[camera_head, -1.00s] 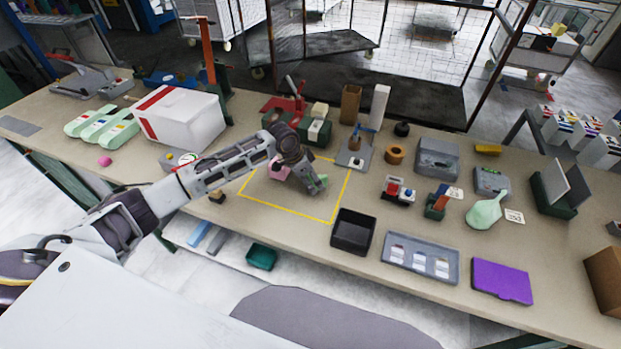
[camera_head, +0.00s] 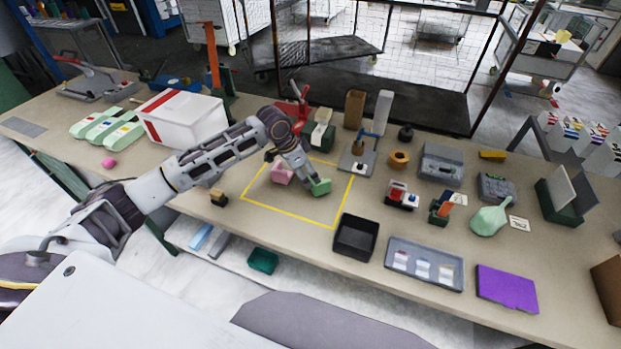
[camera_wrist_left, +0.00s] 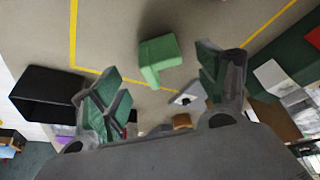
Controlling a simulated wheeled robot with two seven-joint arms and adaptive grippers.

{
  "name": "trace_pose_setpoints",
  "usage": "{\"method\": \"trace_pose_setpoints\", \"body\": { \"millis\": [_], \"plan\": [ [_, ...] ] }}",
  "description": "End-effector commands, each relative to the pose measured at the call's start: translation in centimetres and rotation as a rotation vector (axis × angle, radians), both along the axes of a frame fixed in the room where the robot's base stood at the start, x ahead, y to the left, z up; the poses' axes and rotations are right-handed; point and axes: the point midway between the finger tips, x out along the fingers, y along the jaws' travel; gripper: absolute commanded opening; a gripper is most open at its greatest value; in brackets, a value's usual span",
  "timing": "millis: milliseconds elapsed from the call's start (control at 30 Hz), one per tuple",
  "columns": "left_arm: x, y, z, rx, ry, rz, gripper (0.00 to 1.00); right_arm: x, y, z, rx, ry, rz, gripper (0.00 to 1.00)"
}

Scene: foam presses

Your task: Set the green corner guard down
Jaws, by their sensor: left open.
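The green corner guard (camera_head: 320,187) rests on the table inside the yellow outlined square, near its right side. It also shows in the left wrist view (camera_wrist_left: 160,60), ahead of the spread fingers with clear gaps to both. My left gripper (camera_head: 306,178) is open and empty, just left of and above the guard. My right gripper is not in view.
A pink block (camera_head: 282,173) lies in the same yellow square (camera_head: 290,209), left of the guard. A black open bin (camera_head: 355,236) stands just outside its lower right corner. The front part of the square is bare.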

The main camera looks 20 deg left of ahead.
Motion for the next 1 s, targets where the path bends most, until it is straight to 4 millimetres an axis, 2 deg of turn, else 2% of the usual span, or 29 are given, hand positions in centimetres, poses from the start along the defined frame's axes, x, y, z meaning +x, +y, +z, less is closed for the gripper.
{"method": "trace_pose_setpoints", "body": {
  "millis": [200, 400, 1000],
  "plan": [
    [-0.8, 0.9, 2.9, 0.000, -0.002, -0.001, 0.75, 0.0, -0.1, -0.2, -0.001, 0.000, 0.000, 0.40],
    [-1.2, 1.4, 4.4, 0.000, 0.000, 0.000, 0.75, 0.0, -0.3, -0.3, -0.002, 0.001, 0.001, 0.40],
    [-1.4, 1.4, 4.8, -0.001, 0.001, 0.000, 0.75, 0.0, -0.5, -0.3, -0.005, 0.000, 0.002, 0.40]
  ]
}}
